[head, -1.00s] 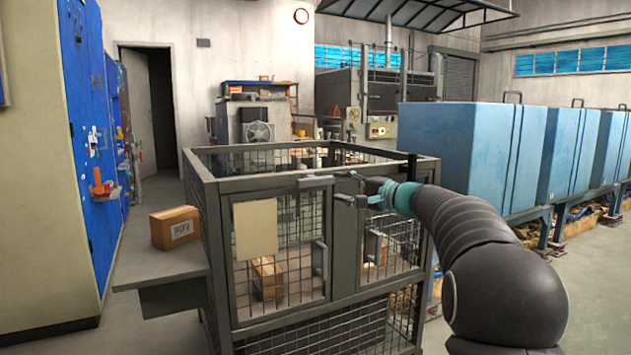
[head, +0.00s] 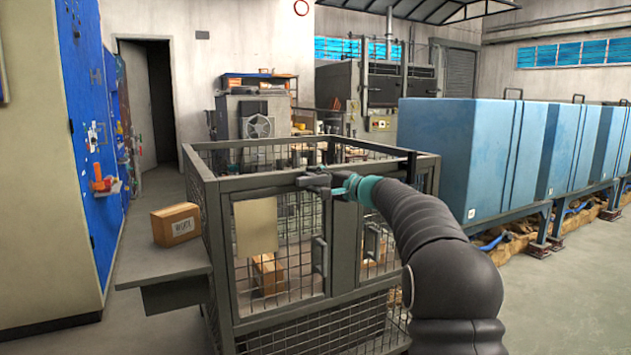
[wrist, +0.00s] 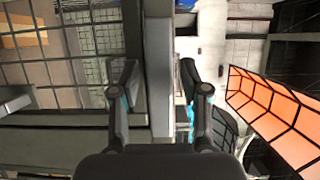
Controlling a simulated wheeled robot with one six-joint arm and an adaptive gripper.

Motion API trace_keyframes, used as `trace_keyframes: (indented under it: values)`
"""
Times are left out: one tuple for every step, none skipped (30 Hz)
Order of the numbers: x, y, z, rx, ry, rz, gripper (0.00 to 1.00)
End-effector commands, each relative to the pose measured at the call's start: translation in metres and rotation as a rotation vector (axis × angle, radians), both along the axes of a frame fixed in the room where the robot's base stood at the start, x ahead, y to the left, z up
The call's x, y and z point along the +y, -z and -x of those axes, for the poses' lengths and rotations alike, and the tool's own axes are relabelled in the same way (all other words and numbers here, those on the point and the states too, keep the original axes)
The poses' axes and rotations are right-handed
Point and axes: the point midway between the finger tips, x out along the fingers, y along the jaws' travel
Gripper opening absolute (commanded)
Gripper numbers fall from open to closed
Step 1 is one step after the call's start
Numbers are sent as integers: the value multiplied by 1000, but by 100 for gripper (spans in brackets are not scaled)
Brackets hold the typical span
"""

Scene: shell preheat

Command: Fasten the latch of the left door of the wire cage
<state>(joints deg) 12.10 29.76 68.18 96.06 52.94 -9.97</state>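The wire cage (head: 350,285) stands in front of me. Its left door (head: 280,308), with a blank beige sheet (head: 256,226) and an upright handle (head: 319,256), looks shut in its frame. My gripper (head: 312,182) is at the top right corner of this door, where the latch sits, and mostly covers the latch in the head view. In the wrist view my gripper (wrist: 159,72) has its fingers apart, one on each side of a pale grey bar (wrist: 160,110). I cannot tell whether the bar is the latch or a frame rail, nor whether the fingers touch it.
The right door's handle (head: 372,240) is close by on the right. A cardboard box (head: 175,224) lies on the side shelf (head: 165,268); another box (head: 266,274) is inside the cage. Blue tanks (head: 460,150) stand behind on the right. Open floor (head: 575,290) lies at the right.

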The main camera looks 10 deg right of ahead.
Motion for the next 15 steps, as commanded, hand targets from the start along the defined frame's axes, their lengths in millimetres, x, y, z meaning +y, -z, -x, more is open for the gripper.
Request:
trace_keyframes:
  values:
    - [0, 0, 0, 0, 0, 0, 28]
    - [0, 0, 0, 0, 0, 0, 20]
    - [0, 0, 0, 0, 0, 0, 10]
    - [0, 0, 0, 0, 0, 0, 3]
    - [0, 0, 0, 0, 0, 0, 0]
    - [0, 0, 0, 0, 0, 0, 0]
    - [0, 0, 0, 0, 0, 0, 0]
    - [0, 0, 0, 0, 0, 0, 0]
    - [0, 0, 0, 0, 0, 0, 0]
    - [0, 0, 0, 0, 0, 1, 0]
    - [0, 0, 0, -1, 0, 3, 0]
    - [0, 0, 0, -2, 0, 7, 0]
    - [0, 1, 0, -3, 0, 12, 0]
    - [0, 1, 0, -5, 0, 17, 0]
    - [0, 1, 0, -8, 0, 26, 0]
